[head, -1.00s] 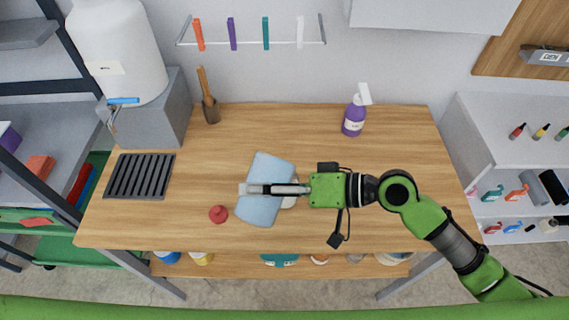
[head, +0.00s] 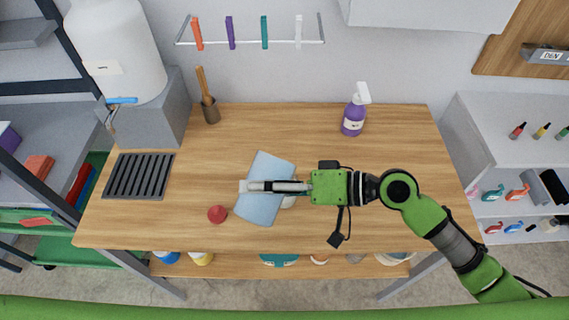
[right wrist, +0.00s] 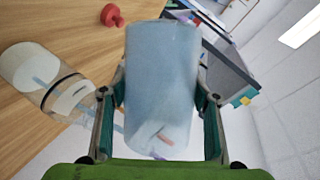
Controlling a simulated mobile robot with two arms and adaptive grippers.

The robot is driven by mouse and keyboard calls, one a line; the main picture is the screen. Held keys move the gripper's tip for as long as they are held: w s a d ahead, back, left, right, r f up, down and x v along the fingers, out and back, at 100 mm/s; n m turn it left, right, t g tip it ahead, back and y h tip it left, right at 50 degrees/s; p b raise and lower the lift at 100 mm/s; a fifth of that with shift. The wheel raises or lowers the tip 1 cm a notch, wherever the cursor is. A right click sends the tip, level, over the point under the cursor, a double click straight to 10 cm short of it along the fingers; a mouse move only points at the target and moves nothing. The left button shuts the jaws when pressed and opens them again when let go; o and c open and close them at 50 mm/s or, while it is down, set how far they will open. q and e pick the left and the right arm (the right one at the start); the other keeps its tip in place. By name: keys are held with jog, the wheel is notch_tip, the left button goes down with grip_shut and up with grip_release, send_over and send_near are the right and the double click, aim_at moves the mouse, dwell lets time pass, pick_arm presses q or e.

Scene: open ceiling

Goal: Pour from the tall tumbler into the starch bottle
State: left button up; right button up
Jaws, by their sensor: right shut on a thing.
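The tall tumbler (head: 262,209) is a light blue cylinder, tipped onto its side well off upright. My right gripper (head: 250,187) reaches in from the right and is shut on it. In the right wrist view the tumbler (right wrist: 163,75) sits between both fingers; I cannot tell which end is its mouth. The starch bottle (right wrist: 62,92), clear with a dark band and white parts, stands on the table below and beside the tumbler. My left gripper is not in view.
A red stopper-like piece (head: 217,214) lies on the wooden table (head: 350,225) left of the tumbler. A purple spray bottle (head: 353,120), a brush holder (head: 210,110) and a dark grate (head: 140,176) stand farther off. The table's right side has free room.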

jog(key=shift+s+a+r, duration=0.1)
jog(key=shift+a, duration=0.1)
jog(key=shift+d, duration=0.1)
jog(key=shift+d, duration=0.15)
jog(key=shift+a, duration=0.3)
jog(key=shift+d, duration=0.3)
jog(key=shift+a, duration=0.1)
jog(key=shift+a+m, duration=0.2)
jog(key=shift+m, duration=0.1)
jog(key=shift+d, duration=0.3)
jog(key=shift+a, duration=0.25)
